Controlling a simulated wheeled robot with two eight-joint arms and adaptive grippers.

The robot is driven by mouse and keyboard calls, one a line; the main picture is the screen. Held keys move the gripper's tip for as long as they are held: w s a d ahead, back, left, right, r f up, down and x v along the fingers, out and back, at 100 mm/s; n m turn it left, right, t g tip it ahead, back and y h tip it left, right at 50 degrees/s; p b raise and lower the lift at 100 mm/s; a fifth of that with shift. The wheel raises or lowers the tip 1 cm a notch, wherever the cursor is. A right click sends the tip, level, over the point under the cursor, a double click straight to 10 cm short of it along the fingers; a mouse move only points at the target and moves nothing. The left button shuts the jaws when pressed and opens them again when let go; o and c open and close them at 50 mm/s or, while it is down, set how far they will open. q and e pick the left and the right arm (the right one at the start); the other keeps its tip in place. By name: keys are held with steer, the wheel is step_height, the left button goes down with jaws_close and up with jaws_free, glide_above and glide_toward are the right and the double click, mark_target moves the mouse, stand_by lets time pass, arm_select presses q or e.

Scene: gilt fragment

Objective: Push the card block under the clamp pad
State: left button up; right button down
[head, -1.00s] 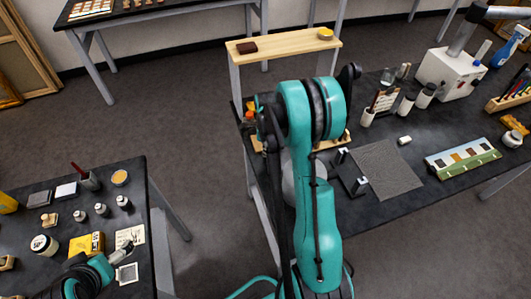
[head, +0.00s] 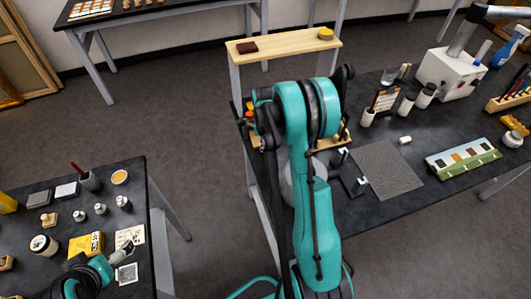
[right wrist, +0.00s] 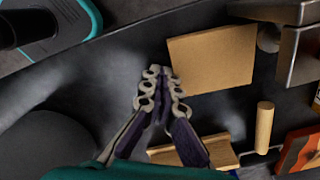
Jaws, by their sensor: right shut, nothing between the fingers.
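In the right wrist view a flat tan block (right wrist: 213,60), which looks like the card block, lies on the dark bench top. My right gripper (right wrist: 162,72) is shut and empty, its tips close to the block's left edge; contact cannot be told. Right of the block are a grey rounded piece (right wrist: 269,38), possibly the clamp pad, and a grey metal bracket (right wrist: 303,55). The block's right edge is near both, and no overlap is clear. In the head view my right arm hides the block, clamp and right gripper. My left gripper (head: 123,252) is over the left table, its jaws too small to judge.
A wooden dowel (right wrist: 265,127), a wooden piece (right wrist: 195,150) and an orange box (right wrist: 300,150) lie near the right gripper. A wooden shelf (head: 285,43) stands behind my right arm. A grey mat (head: 385,170) and black bracket (head: 350,180) lie to the right.

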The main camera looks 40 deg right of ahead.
steer(key=shift+w+d, duration=0.2)
steer(key=shift+w, duration=0.5)
steer(key=shift+w+d, duration=0.2)
steer(key=shift+w, duration=0.5)
steer(key=shift+w+d, duration=0.2)
steer(key=shift+w, duration=0.5)
steer(key=shift+s+a+b, duration=0.15)
steer(key=shift+s+b, duration=0.15)
steer(key=shift+s, duration=0.15)
step_height(320, 180, up, 9)
steer(key=p, duration=0.5)
